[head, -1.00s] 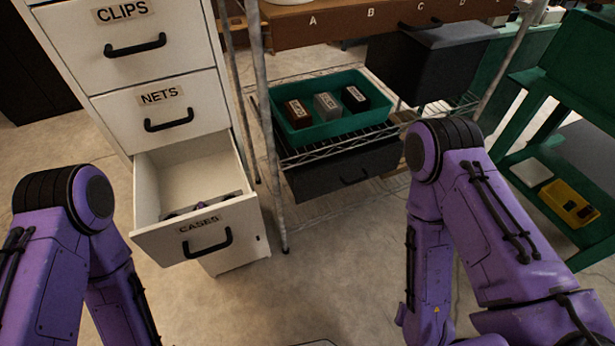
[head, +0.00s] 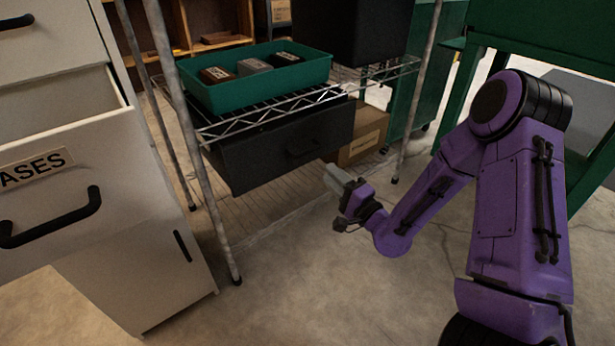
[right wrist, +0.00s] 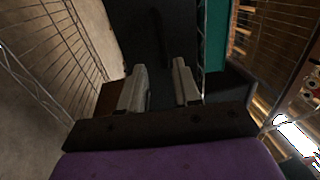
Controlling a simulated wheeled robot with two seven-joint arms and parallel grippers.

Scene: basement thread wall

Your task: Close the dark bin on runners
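A dark bin (head: 270,155) with a black handle on its front hangs under the wire shelf in the head view and sticks out at the front. A second, larger dark bin (head: 350,28) shows higher up, cut by the top edge. I cannot tell their runners. My right gripper (head: 335,180) is in front of the lower bin, near its right end and below its handle, apparently apart from it. In the right wrist view its two fingers (right wrist: 163,88) stand apart with nothing held, facing a dark surface (right wrist: 165,35). My left gripper is not in view.
A green tray (head: 205,92) with three labelled blocks sits on the wire shelf (head: 330,94). A metal post (head: 200,165) stands left of the bin. An open white drawer (head: 110,150) juts out at left. A cardboard box (head: 365,140) stands behind. Floor in front is clear.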

